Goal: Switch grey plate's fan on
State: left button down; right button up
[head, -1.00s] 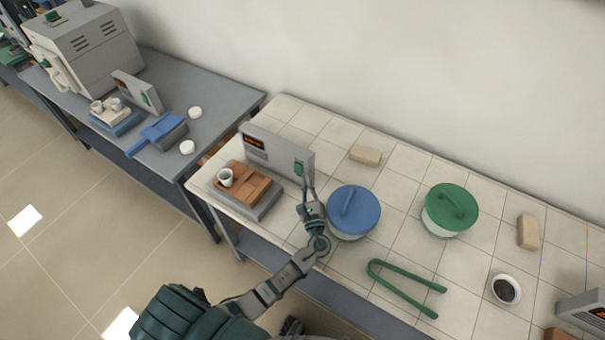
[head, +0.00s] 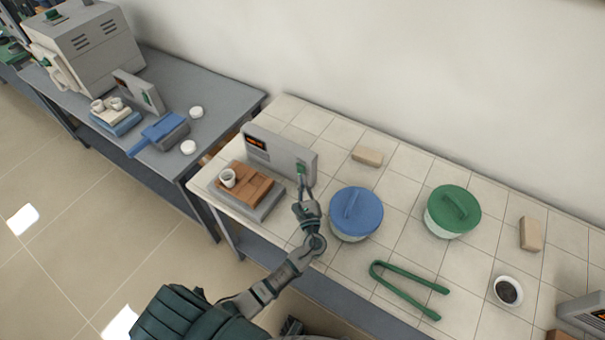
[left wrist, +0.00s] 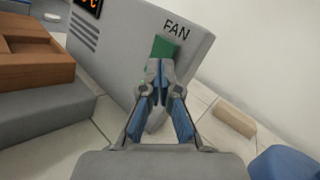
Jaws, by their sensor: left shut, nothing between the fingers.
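The grey plate (head: 246,204) stands on the tiled table with brown blocks and a small white crucible (head: 228,178) on top. Its upright grey panel (head: 270,153) has an orange display at the left and a green fan switch (head: 301,168) at the right end. In the left wrist view the green switch (left wrist: 164,48) sits below the word FAN. My left gripper (head: 303,180) is shut and empty, its tips at the lower part of the switch; they also show in the left wrist view (left wrist: 160,68). Whether the tips touch the switch is unclear. The right gripper is not in view.
A blue-lidded pot (head: 355,214) stands just right of my left gripper. A green-lidded pot (head: 452,211), green tongs (head: 408,290), a bowl of dark material (head: 507,290) and beige blocks (head: 367,155) lie further right. A grey table (head: 75,98) with a furnace is at left.

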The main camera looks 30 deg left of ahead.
pick_arm(q)
jog(key=a, duration=0.2)
jog(key=s+a, duration=0.1)
jog(key=shift+a+f, duration=0.1)
jog(key=shift+f, duration=0.25)
jog(key=shift+s+d+r+p, duration=0.2)
jog(key=shift+s+p, duration=0.2)
jog(key=shift+s, duration=0.4)
jog(key=shift+s+d+r+p, duration=0.15)
jog(key=shift+s+p, duration=0.2)
jog(key=shift+s, duration=0.5)
jog(key=shift+s+d+r+p, duration=0.15)
jog(key=shift+s+p, duration=0.25)
jog(key=shift+s, duration=0.4)
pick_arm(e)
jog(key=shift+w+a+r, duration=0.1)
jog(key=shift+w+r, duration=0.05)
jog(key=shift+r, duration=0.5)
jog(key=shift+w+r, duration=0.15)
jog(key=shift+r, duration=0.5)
